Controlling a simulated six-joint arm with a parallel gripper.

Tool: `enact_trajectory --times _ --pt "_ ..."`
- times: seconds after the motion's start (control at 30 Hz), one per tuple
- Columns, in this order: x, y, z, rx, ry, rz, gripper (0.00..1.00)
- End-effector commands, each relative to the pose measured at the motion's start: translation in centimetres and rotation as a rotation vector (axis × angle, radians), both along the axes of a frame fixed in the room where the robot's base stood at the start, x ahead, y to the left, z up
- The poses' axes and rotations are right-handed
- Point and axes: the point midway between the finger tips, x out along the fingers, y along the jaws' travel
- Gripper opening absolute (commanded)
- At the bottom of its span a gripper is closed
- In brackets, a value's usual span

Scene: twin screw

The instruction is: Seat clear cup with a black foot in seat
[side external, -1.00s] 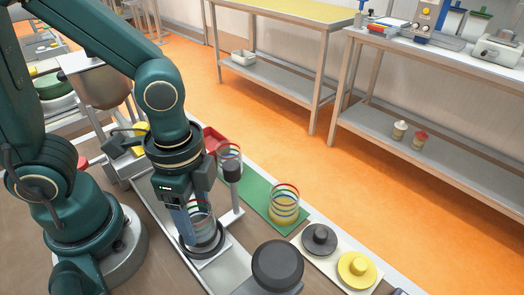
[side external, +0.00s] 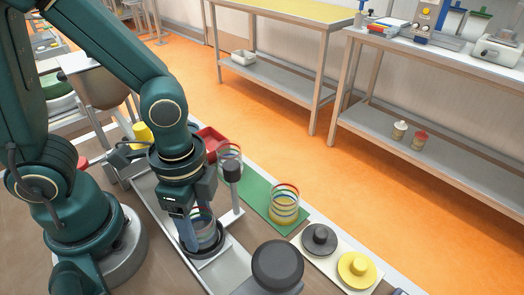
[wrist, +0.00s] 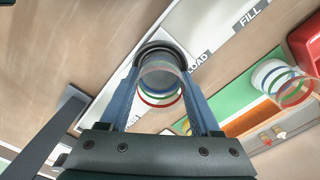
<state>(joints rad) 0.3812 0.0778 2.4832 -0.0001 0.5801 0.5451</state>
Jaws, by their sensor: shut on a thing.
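My gripper (side external: 203,230) points down, its blue fingers closed around a clear cup (side external: 205,222) with coloured rings. In the wrist view the cup (wrist: 160,88) is between the fingertips, with red, green and blue bands. The cup is over the black ring-shaped seat (side external: 212,252) on a pale plate; the seat also shows in the wrist view (wrist: 152,46), beside a "LOAD" label. The cup's foot is mostly hidden by the fingers and seat rim, so I cannot tell whether it is fully down.
A clear cup with a yellow foot (side external: 285,207) stands on a green mat. Another ringed clear cup with a dark lower part (side external: 231,164) is behind the gripper, near a red tray (side external: 208,140). Black (side external: 319,238) and yellow (side external: 357,268) knobbed discs lie on a white plate at right.

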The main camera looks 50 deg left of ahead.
Motion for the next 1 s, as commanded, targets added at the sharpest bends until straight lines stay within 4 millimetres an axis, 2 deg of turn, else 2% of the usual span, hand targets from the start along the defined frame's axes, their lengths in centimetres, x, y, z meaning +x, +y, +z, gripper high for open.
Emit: enact_trajectory --times 0.47,0.5,0.57,1.0 --pt "0.00 0.00 0.00 0.000 0.000 0.000 0.10" --pt "0.00 0.00 0.00 0.000 0.000 0.000 0.79" --pt "0.00 0.00 0.00 0.000 0.000 0.000 0.99" --pt "-0.01 0.01 0.00 0.000 0.000 0.000 1.00"
